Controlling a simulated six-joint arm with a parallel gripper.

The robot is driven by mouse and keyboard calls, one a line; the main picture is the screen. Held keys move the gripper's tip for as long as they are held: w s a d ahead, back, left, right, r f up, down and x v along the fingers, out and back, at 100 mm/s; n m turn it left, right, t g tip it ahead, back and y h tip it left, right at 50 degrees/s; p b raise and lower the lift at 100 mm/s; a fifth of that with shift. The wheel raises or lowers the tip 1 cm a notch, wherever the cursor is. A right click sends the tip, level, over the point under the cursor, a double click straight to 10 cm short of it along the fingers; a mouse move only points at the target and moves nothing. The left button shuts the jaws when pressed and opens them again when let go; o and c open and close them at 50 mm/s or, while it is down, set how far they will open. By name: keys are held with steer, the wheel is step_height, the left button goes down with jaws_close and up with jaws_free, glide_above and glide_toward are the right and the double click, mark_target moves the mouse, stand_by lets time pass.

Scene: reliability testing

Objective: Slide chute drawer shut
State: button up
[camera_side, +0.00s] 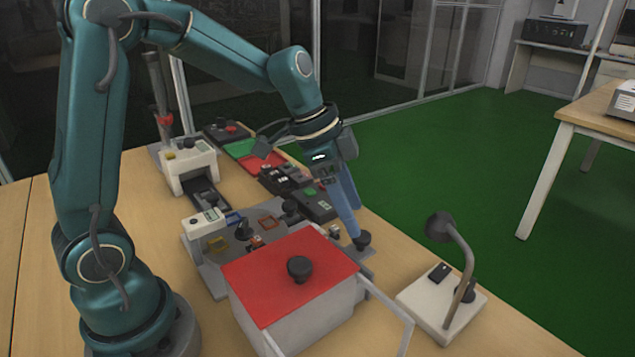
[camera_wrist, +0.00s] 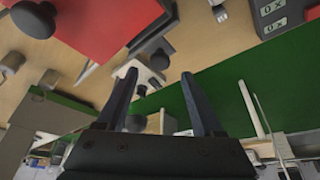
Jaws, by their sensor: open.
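My gripper (camera_side: 350,210) points down with its blue fingers over the right edge of the fixture area. In the wrist view my gripper (camera_wrist: 159,75) has its fingers apart with nothing held between them. A small black knob (camera_side: 363,241) stands just below the fingertips in the side view; I cannot tell whether they touch it. A white unit (camera_side: 187,168) at the back left has a dark chute-like tray (camera_side: 202,194) projecting from its front. No part is plainly marked as the chute drawer, so I cannot tell which part it is.
A box with a red lid (camera_side: 255,290) and a black knob (camera_side: 300,269) stands in front, left of my gripper. A pale base (camera_side: 420,310) with a bent post stands at right. Dark button boxes (camera_side: 318,203) stand behind. Bare table lies at left.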

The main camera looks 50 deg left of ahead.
steer(key=shift+s+a+r, duration=0.2)
steer(key=shift+r, duration=0.4)
steer(key=c, duration=0.7)
steer(key=shift+s+n, duration=0.15)
steer(key=shift+n, duration=0.25)
jaws_close()
steer(key=w+d+r+n+y, duration=0.1)
steer(key=w+d+r+n, duration=0.1)
steer(key=w+r+n, duration=0.3)
step_height(320, 180, down, 9)
steer(key=s+m, duration=0.1)
steer(key=m, duration=0.1)
steer(key=shift+d, duration=0.45)
